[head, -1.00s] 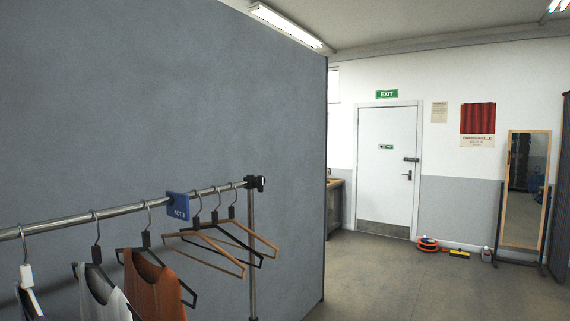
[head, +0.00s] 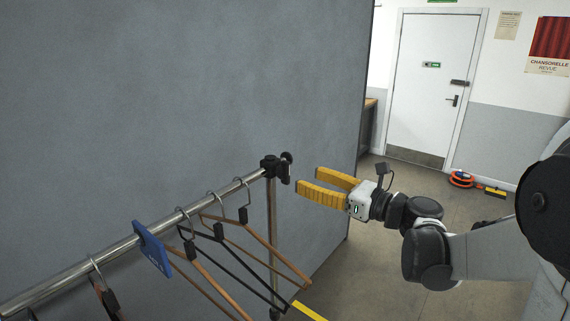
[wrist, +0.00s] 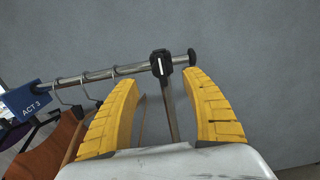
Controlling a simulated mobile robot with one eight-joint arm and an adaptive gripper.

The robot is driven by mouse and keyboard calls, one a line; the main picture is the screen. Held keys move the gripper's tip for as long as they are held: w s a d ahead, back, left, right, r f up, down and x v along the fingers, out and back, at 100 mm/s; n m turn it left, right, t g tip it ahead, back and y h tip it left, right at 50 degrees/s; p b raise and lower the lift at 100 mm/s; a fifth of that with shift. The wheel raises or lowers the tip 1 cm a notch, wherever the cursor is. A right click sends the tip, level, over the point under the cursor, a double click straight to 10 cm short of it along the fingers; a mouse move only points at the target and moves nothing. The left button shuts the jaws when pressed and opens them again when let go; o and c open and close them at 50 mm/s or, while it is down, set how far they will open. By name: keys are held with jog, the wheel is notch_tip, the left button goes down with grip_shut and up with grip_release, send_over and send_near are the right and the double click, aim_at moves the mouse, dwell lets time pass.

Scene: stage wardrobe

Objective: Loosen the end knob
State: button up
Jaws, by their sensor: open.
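The clothes rail (head: 95,262) ends on the right in a dark clamp (head: 268,166) on top of an upright post. A small black knob (head: 285,174) sticks out of this clamp towards my gripper; in the wrist view it shows as a dark upright block (wrist: 161,63) with a pale line. A round black cap (head: 287,157) closes the rail's end. My gripper (head: 309,182) is open and empty, with yellow fingers pointing left at the knob, a short gap away. In the wrist view the knob lies ahead, between and beyond the fingertips (wrist: 160,77).
A blue tag (head: 151,248) sits on the rail. A grey partition (head: 200,90) stands behind the rail. The floor (head: 385,260) right of the post is open.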

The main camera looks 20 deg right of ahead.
aim_at(289, 172)
jog(key=x, duration=0.8)
jog(key=shift+w+f, duration=0.1)
jog(key=shift+w, duration=0.1)
jog(key=c, duration=1.1)
